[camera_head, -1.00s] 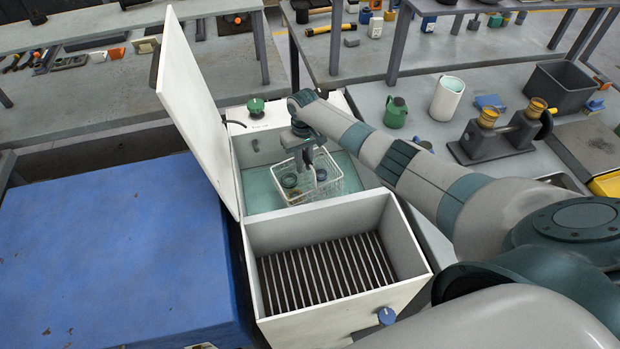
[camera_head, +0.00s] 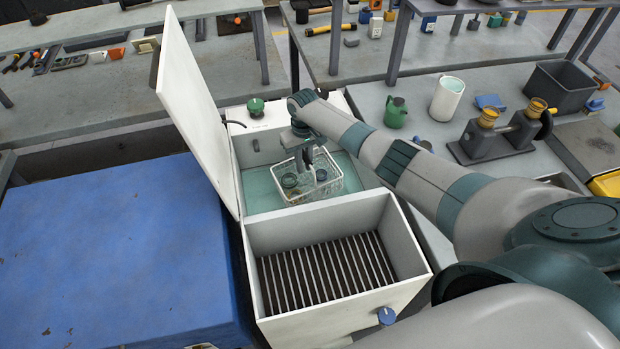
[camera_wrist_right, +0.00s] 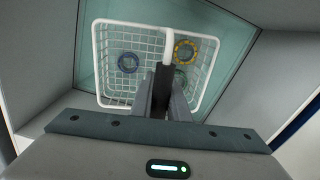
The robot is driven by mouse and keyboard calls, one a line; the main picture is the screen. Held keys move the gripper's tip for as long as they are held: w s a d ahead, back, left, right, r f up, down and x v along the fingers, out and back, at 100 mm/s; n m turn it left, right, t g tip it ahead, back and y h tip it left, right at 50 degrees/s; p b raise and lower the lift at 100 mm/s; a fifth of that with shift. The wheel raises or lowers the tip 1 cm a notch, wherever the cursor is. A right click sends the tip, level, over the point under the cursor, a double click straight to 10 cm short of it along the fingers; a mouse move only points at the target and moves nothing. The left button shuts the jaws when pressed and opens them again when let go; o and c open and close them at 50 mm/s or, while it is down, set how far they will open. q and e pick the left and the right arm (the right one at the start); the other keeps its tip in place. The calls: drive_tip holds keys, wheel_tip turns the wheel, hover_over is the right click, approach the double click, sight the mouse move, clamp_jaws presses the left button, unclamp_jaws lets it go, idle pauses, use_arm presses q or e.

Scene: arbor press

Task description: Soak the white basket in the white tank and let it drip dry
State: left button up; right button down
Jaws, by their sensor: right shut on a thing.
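The white wire basket (camera_head: 322,185) is in the liquid-filled bay of the white tank (camera_head: 322,213), with its lower part in the greenish liquid. In the right wrist view the basket (camera_wrist_right: 110,77) holds a blue ring (camera_wrist_right: 129,62), a yellow ring (camera_wrist_right: 185,51) and a green ring partly hidden by my fingers. My right gripper (camera_head: 308,160) reaches down from above and is shut on the basket's handle, and its fingers (camera_wrist_right: 163,97) show around the dark grip. The tank's lid (camera_head: 190,110) stands open at the left. My left gripper is not in view.
The tank's front bay (camera_head: 325,275) has a slatted rack, with nothing on it. A blue block-like surface (camera_head: 110,255) lies to the left. A green can (camera_head: 395,112), a white cup (camera_head: 447,99) and a grey bin (camera_head: 562,87) stand on the right table.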

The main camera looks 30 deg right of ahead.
drive_tip(key=shift+r, duration=0.2)
wheel_tip(320, 180, up, 5)
drive_tip(key=p, duration=0.5)
drive_tip(key=shift+r+p, duration=0.15)
drive_tip(key=shift+p, duration=0.2)
drive_tip(key=shift+r, duration=0.1)
wheel_tip(320, 180, up, 12)
drive_tip(key=shift+r, duration=0.25)
idle(0.6)
drive_tip(key=shift+w+a, duration=0.1)
drive_tip(key=shift+a, duration=0.05)
idle(3.3)
